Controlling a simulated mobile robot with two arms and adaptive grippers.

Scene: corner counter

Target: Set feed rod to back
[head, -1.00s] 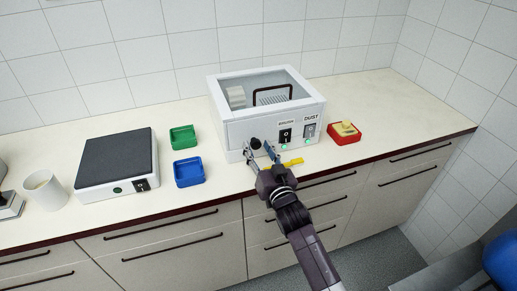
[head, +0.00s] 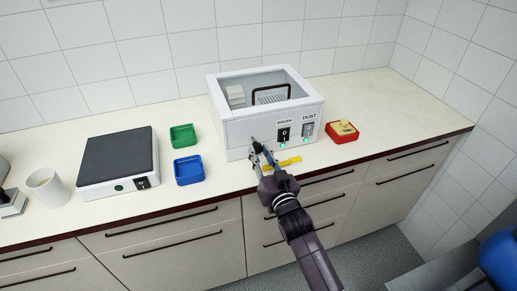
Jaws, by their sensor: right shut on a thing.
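The white machine box (head: 238,133) stands on the counter against the back, with an open-looking top and front switches. My right gripper (head: 258,147) is at the lower left of its front face. Its fingers are closed together on the dark knob of what looks like the feed rod, which the fingers mostly hide. How far the rod is in or out cannot be told. My left gripper is not in view.
A yellow piece (head: 290,161) lies on the counter in front of the box, close to my right gripper. A red tray (head: 342,138) is to the right. A blue tray (head: 189,182), a green tray (head: 183,144), a dark-topped plate device (head: 115,190) and a white mug (head: 47,188) are left.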

